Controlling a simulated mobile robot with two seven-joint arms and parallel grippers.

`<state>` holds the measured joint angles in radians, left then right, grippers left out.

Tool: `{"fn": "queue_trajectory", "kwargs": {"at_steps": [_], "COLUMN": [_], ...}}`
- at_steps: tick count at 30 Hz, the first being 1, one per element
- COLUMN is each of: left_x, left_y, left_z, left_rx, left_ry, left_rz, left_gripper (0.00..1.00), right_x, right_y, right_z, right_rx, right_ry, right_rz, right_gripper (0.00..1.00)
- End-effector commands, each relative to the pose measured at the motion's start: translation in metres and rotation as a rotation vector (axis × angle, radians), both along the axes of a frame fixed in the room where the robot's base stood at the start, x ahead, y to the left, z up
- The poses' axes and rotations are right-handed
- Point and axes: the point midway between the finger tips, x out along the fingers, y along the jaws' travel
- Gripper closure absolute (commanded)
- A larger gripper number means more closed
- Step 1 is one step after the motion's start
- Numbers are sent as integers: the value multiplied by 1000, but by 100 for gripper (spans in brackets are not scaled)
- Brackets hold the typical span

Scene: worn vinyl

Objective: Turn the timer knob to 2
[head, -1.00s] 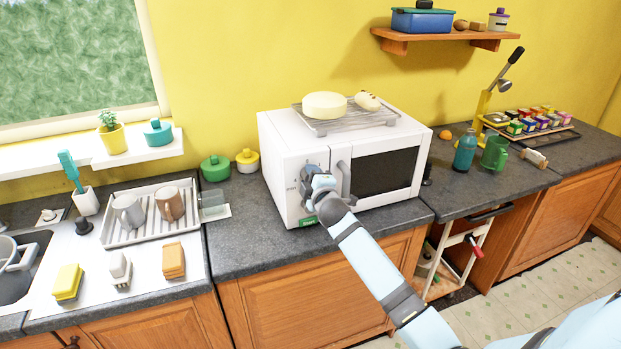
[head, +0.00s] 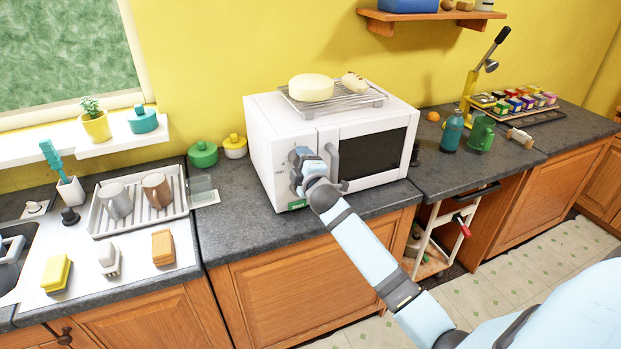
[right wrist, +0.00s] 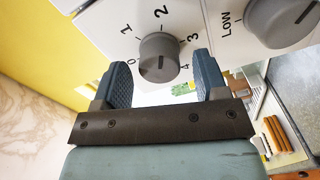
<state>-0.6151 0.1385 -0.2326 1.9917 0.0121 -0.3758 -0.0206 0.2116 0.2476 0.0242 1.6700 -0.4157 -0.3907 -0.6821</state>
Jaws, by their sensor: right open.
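The timer knob (right wrist: 158,58) is a grey round knob on the white microwave front, ringed by the numbers 0 to 4 in the right wrist view. A dark mark shows on its face, but I cannot tell surely which number it points to. My right gripper (right wrist: 160,70) is open, with one dark finger on each side of the knob; gaps seem to remain. In the head view my right gripper (head: 306,165) is at the control panel of the microwave (head: 270,125) and hides the knob. My left gripper is not in view.
A second grey knob (right wrist: 283,18) marked LOW sits beside the timer knob. The microwave handle (head: 333,160) is just right of my gripper. A rack (head: 335,98) with pale food stands on top. The counter (head: 240,235) before the microwave is clear.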

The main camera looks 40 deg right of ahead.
Motion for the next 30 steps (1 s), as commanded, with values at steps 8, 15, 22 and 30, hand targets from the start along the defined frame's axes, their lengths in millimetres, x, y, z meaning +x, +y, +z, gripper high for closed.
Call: {"fn": "queue_trajectory", "kwargs": {"at_steps": [8,15,22,30], "left_x": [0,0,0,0], "left_y": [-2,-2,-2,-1], "left_z": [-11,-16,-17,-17], "left_rx": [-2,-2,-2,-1], "left_ry": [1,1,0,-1], "left_rz": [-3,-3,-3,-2], "left_gripper": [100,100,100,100], "right_x": [-63,-105,-119,-119], "right_y": [15,25,29,29], "right_z": [-3,-2,0,0], "right_rx": [-1,0,0,1], "right_ry": [2,1,0,0], "right_rz": [1,1,0,0], "right_gripper": [33,33,33,33]}}
